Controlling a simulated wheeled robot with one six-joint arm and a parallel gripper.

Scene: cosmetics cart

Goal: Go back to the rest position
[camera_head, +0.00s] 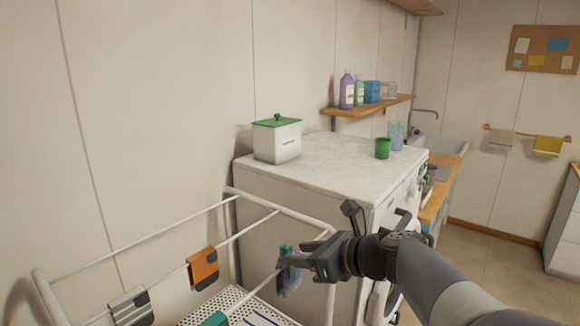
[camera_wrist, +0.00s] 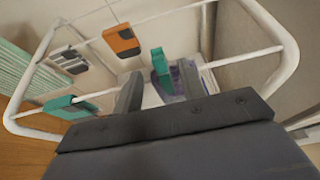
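My gripper (camera_head: 300,258) is at the cart's right end, beside a teal clip (camera_head: 284,252) with a purple item (camera_head: 290,282) under it. In the wrist view the two fingers of my gripper (camera_wrist: 160,90) stand apart. The teal clip (camera_wrist: 160,64) and purple item (camera_wrist: 187,78) show beyond and between them; I see no finger closed on them. Part of the purple item is hidden behind the right finger.
The white wire cart (camera_head: 140,240) carries an orange clip (camera_head: 203,268), a grey clip (camera_head: 131,307) and another teal clip (camera_wrist: 70,106). A white-topped machine (camera_head: 330,165) beside it bears a white box (camera_head: 277,140) and a green cup (camera_head: 382,148). Floor is clear at right.

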